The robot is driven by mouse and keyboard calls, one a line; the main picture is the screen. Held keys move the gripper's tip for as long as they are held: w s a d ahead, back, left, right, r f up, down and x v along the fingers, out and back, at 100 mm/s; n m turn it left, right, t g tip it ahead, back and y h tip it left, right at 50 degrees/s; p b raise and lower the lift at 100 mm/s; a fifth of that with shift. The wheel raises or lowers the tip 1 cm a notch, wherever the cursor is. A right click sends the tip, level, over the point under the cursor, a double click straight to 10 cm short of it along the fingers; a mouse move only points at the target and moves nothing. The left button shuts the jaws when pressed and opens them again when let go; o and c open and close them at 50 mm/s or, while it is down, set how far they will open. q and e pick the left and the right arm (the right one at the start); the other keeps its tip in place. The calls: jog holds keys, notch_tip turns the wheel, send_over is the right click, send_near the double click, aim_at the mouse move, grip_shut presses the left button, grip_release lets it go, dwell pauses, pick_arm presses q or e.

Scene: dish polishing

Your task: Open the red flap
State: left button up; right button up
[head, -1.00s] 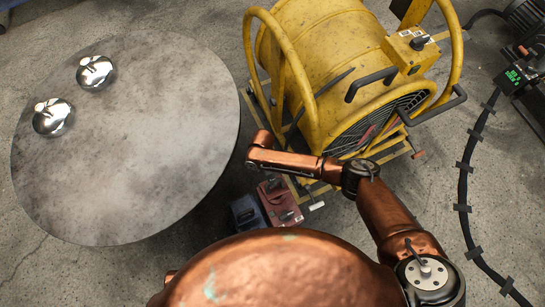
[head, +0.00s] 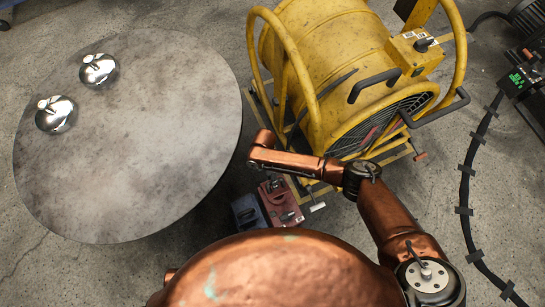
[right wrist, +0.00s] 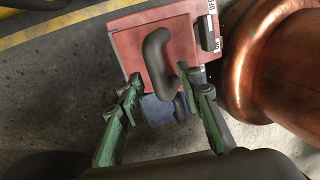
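The red flap (right wrist: 150,45) is a flat red panel with a thick dark curved handle (right wrist: 158,55) in the right wrist view. In the head view the red flap (head: 279,201) lies low, beside the yellow machine, and looks closed. A blue panel (right wrist: 160,108) sits next to it, also seen in the head view (head: 248,213). My right gripper (right wrist: 164,84) has its two green fingers spread apart and empty. The handle's lower end appears between or just beyond the fingertips; the depth gap is unclear. In the head view my right arm hides this gripper. My left gripper is not seen.
A round grey table (head: 140,150) with two shiny metal dishes (head: 57,114) (head: 99,70) stands at the left. A yellow drum-shaped machine (head: 335,65) with tube handles stands behind the flap. A dark cable (head: 465,185) runs along the floor at the right.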

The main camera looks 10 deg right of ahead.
jog(key=v, duration=1.2)
jog(key=shift+f, duration=0.1)
jog(key=shift+c, duration=0.3)
